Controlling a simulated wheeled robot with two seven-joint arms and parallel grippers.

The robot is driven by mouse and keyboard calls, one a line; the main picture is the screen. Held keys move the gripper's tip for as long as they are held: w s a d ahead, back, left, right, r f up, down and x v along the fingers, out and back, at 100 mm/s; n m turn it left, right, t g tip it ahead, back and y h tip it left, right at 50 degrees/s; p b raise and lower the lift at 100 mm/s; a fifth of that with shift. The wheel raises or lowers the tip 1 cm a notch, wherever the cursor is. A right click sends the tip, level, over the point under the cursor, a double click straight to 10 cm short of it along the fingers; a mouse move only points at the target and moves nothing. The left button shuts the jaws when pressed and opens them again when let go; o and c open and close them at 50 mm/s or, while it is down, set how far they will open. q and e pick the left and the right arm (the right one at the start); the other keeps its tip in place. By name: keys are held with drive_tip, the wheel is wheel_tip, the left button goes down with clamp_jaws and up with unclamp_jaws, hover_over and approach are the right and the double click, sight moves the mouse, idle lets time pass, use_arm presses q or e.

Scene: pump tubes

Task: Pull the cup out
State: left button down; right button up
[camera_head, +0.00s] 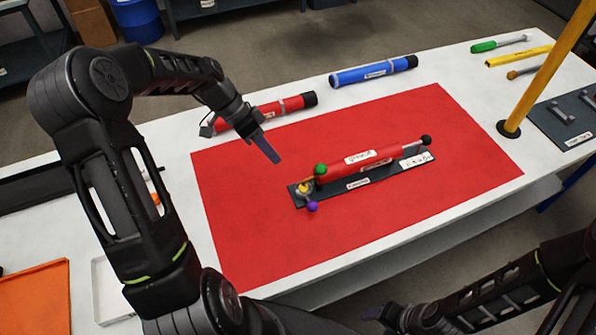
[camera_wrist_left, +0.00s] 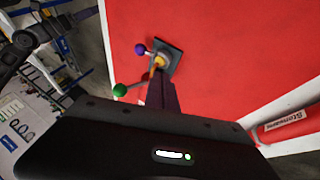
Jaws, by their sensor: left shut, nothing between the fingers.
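A red tube (camera_head: 372,159) labelled on its side lies on a dark base plate (camera_head: 358,186) on the red mat. At its left end are a green knob (camera_head: 320,169), a purple knob (camera_head: 312,206) and a yellow part (camera_head: 304,188); a rod with a black ball (camera_head: 426,140) sticks out at its right end. I cannot tell which part is the cup. The left wrist view shows the yellow part (camera_wrist_left: 160,62) and both knobs beyond the fingers. My left gripper (camera_head: 274,157) is shut and empty, above and left of the green knob, apart from it. My right gripper (camera_head: 373,313) is low at the front; its jaws are unclear.
A red tube (camera_head: 270,112) and a blue tube (camera_head: 373,71) lie behind the mat (camera_head: 245,235). A yellow post (camera_head: 545,75) stands at the right, with tools near it. An orange sheet (camera_head: 35,300) and white tray (camera_head: 108,290) are at the left. The mat's front is clear.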

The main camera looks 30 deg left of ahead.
idle(0.3)
use_arm(q)
drive_tip(key=b, duration=0.5)
approach(309, 199)
drive_tip(key=f, duration=0.1)
drive_tip(key=w+f, duration=0.1)
drive_tip(key=f, duration=0.1)
drive_tip(key=w+f, duration=0.1)
drive_tip(key=shift+w+f, duration=0.25)
drive_tip(key=shift+f, duration=0.1)
drive_tip(key=d, duration=0.1)
drive_tip(key=s+d, duration=0.1)
drive_tip(key=shift+s+d+f+p, duration=0.1)
drive_tip(key=shift+s+d+p, duration=0.2)
drive_tip(key=shift+d, duration=0.1)
drive_tip(key=shift+s+d+f, duration=0.1)
drive_tip(key=shift+s+d, duration=0.05)
drive_tip(key=shift+d, duration=0.15)
